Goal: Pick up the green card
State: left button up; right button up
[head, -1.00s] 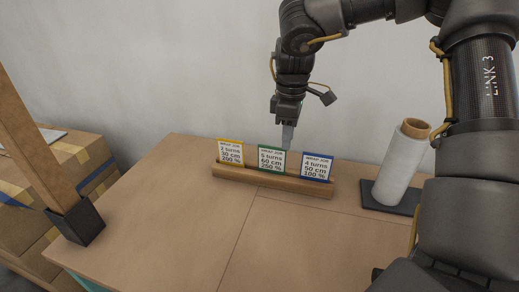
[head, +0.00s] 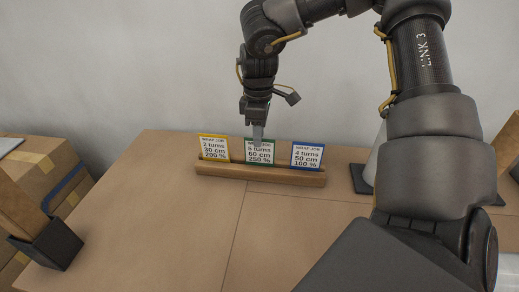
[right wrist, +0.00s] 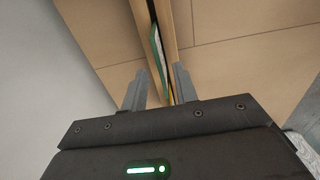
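The green card (head: 260,155), a white card with a green border and printed text, stands upright in the middle of a wooden holder (head: 262,174). My right gripper (head: 257,138) is at the card's top edge in the head view. In the right wrist view its two fingers (right wrist: 161,70) are apart with nothing gripped between them, and the green card (right wrist: 157,48) shows edge-on just beyond the fingertips, in line with the gap. I cannot tell whether the fingers touch the card. My left gripper is not in view.
A yellow-bordered card (head: 214,149) and a blue-bordered card (head: 307,156) stand in the same holder, left and right of the green one. A wrap roll is mostly hidden behind my right arm, its dark base (head: 360,180) showing. The brown tabletop (head: 180,210) in front is clear.

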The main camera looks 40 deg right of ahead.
aim_at(260, 156)
jog(key=shift+f, duration=0.2)
notch_tip(260, 156, down, 5)
jog(key=shift+s+r, duration=0.1)
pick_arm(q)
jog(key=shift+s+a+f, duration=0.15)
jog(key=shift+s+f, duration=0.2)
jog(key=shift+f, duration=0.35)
pick_arm(e)
grip_shut()
